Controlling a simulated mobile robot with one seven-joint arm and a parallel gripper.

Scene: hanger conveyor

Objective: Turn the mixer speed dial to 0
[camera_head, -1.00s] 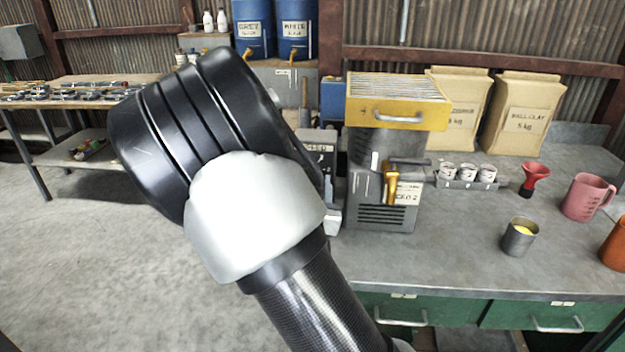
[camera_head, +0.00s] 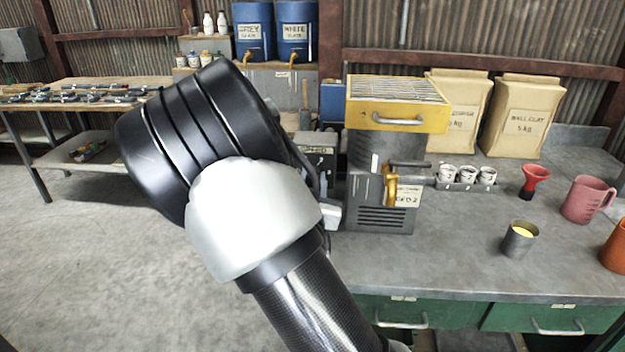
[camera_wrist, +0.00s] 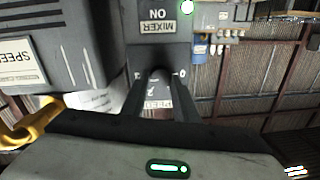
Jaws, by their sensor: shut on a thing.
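The mixer speed dial (camera_wrist: 160,75) is a dark round knob on a dark control panel in the wrist view. The dial's pointer is too dark and small to read. In the head view the control box (camera_head: 318,152) stands left of the grey machine. My arm hides part of the box, the dial and my fingertips there.
The grey machine (camera_head: 362,215) with a yellow top tray (camera_head: 395,115) and a brass lever (camera_head: 391,188) stands close to the right of the box. Small pots, a red funnel (camera_head: 535,180), a metal cup (camera_head: 519,240) and a pink jug (camera_head: 586,200) are farther right.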

